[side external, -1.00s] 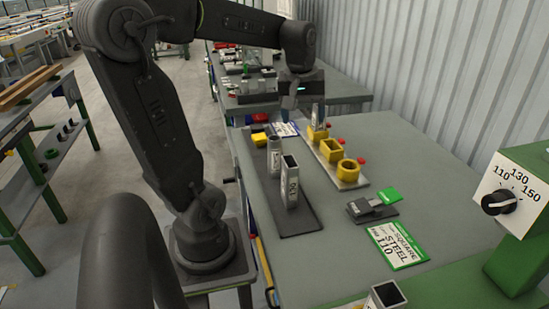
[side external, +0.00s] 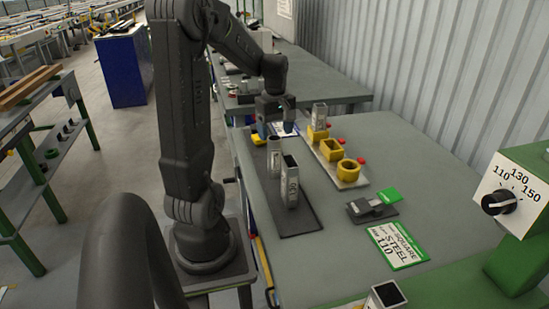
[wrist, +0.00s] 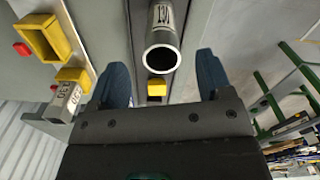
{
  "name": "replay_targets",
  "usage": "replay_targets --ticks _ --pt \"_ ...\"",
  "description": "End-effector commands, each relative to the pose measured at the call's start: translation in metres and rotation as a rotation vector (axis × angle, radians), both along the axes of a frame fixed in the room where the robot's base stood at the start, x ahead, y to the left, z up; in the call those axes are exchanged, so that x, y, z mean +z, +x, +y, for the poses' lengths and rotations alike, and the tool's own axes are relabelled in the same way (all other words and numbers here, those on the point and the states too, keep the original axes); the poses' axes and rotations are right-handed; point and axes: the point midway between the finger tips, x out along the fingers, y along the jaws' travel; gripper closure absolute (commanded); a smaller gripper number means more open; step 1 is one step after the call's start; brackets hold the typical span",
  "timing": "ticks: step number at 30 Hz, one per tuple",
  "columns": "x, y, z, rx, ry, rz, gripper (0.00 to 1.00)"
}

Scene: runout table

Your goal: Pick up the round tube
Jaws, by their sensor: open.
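The round tube (side external: 274,157) stands upright, a grey metal pipe on the dark tray (side external: 299,222). In the wrist view the round tube (wrist: 163,38) shows its open end at top centre, with dark print on its side. My gripper (side external: 275,127) is open and empty, over the far end of the tray, behind the round tube. In the wrist view my gripper (wrist: 163,78) has its two blue fingers spread wide. The round tube lies ahead of the gap between them, apart from both.
A square tube (side external: 290,188) stands close in front of the round tube. Another square tube (side external: 319,116) stands in a yellow holder, beside empty yellow holders (side external: 348,170). A yellow block (side external: 258,140) is at the tray's far end. Table at right carries a green-white card (side external: 397,246).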

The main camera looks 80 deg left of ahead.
Motion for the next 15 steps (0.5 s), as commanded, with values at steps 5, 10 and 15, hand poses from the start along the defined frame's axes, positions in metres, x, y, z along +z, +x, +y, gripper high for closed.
replay_targets --ticks 5,10,15 --pt "-0.018 -0.002 0.001 0.0 -0.004 0.003 0.28" --pt "-0.043 -0.003 0.002 -0.001 -0.004 0.003 0.28" --pt "-0.053 -0.002 0.002 -0.001 0.0 0.001 0.28"
